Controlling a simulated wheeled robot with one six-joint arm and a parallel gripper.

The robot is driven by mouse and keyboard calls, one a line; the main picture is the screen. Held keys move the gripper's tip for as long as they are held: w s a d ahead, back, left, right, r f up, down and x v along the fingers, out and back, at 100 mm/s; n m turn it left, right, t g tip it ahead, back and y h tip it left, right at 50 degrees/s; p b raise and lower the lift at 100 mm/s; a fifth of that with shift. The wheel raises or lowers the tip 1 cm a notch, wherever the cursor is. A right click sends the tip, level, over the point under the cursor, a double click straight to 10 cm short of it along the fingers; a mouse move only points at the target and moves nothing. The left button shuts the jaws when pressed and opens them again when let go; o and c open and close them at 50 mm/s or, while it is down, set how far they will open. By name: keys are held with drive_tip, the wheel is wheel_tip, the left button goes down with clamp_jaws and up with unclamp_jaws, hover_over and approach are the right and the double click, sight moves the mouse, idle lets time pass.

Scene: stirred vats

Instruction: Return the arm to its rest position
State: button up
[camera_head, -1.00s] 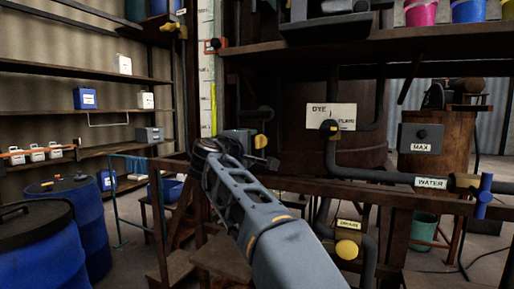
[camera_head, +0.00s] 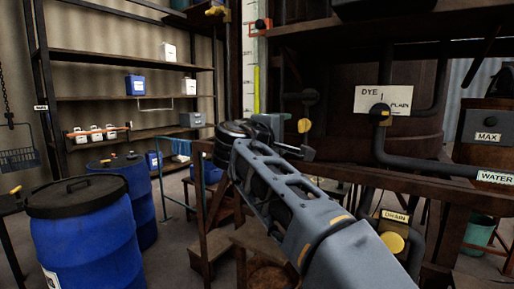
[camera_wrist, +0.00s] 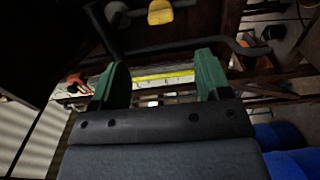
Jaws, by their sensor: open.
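In the wrist view my gripper (camera_wrist: 160,88) shows two green fingers set wide apart with nothing between them. A yellow and white gauge strip shows beyond the gap, and a yellow knob (camera_wrist: 160,12) is above it. In the head view my arm reaches from the bottom right up to the middle.
Blue drums (camera_head: 88,235) stand at the lower left. Shelves (camera_head: 120,98) with jugs and boxes line the back wall. The dark vat (camera_head: 340,128) and its pipes fill the right, with a max box (camera_head: 487,126) at the edge. Some floor is clear left of my arm.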

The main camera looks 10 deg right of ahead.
drive_tip(key=a+f+m+g+y+p, duration=0.1)
drive_tip(key=a+f+g+y+p, duration=0.2)
drive_tip(key=f+y, duration=0.85)
drive_tip(key=s+a+f+m+g+p, duration=0.1)
drive_tip(key=s+f+m+g+p, duration=0.35)
drive_tip(key=s+f+p, duration=0.6)
drive_tip(key=s+m+g+y+p, duration=0.1)
drive_tip(key=s+m+p, duration=0.2)
drive_tip(key=s, duration=0.7)
drive_tip(key=shift+d+f+y+p, duration=0.25)
drive_tip(key=shift+d+y+p, duration=0.15)
drive_tip(key=shift+p, duration=0.3)
drive_tip(key=shift+s, duration=0.1)
drive_tip(key=shift+c, duration=0.3)
